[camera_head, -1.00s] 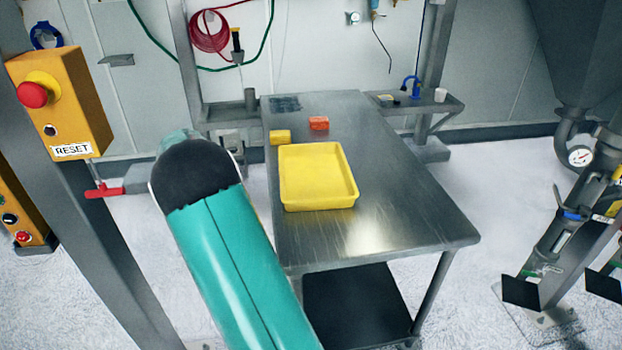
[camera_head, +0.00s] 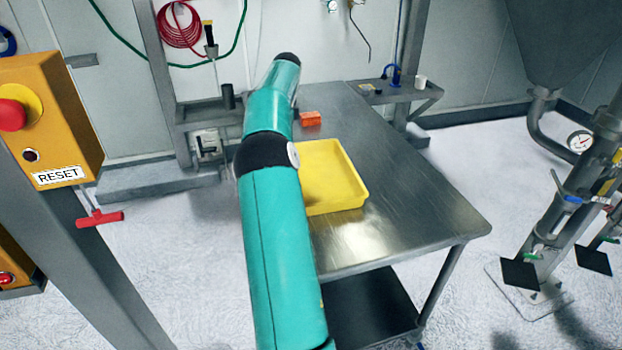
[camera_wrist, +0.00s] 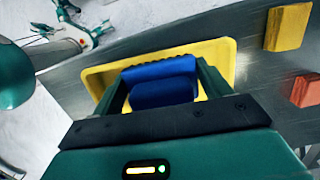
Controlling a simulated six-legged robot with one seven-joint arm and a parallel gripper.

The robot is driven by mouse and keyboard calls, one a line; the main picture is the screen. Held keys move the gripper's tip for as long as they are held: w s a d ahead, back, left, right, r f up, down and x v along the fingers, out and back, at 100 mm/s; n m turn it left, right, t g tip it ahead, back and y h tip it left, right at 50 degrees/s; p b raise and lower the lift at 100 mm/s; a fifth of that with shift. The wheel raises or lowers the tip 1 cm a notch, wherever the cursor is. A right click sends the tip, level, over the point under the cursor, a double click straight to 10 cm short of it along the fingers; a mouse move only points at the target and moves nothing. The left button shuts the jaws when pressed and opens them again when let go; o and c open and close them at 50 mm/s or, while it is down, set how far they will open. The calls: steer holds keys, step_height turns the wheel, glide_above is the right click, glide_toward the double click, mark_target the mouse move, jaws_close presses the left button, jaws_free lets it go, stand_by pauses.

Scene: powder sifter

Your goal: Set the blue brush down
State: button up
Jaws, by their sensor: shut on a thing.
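In the wrist view my gripper (camera_wrist: 162,98) is shut on the blue brush (camera_wrist: 160,72), which lies between its two green fingers. The yellow tray (camera_wrist: 217,50) shows behind the brush in that view. I cannot tell whether the brush touches the tray. In the head view the yellow tray (camera_head: 345,185) sits on the steel table (camera_head: 440,215), its left part hidden by my teal arm. My gripper and the brush are hidden behind the arm there.
An orange block (camera_head: 311,118) stands on the table behind the tray. A yellow block (camera_wrist: 287,27) lies beside the orange block (camera_wrist: 306,91) in the wrist view. The table's right side is clear. A post with a RESET box (camera_head: 45,120) stands at left.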

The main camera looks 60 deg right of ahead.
steer(key=shift+a+f, duration=0.1)
steer(key=shift+a, duration=0.05)
steer(key=s+f, duration=0.4)
steer(key=s, duration=0.6)
glide_above(319, 194)
steer(key=f, duration=0.4)
steer(key=shift+w+d+f, duration=0.15)
steer(key=shift+d, duration=0.15)
steer(key=f, duration=0.3)
steer(key=shift+s+f, duration=0.4)
steer(key=shift+w+f, duration=0.15)
steer(key=shift+f, duration=0.15)
steer(key=shift+r, duration=0.1)
steer(key=o, duration=0.8)
steer(key=shift+c, duration=0.2)
steer(key=shift+o, duration=0.6)
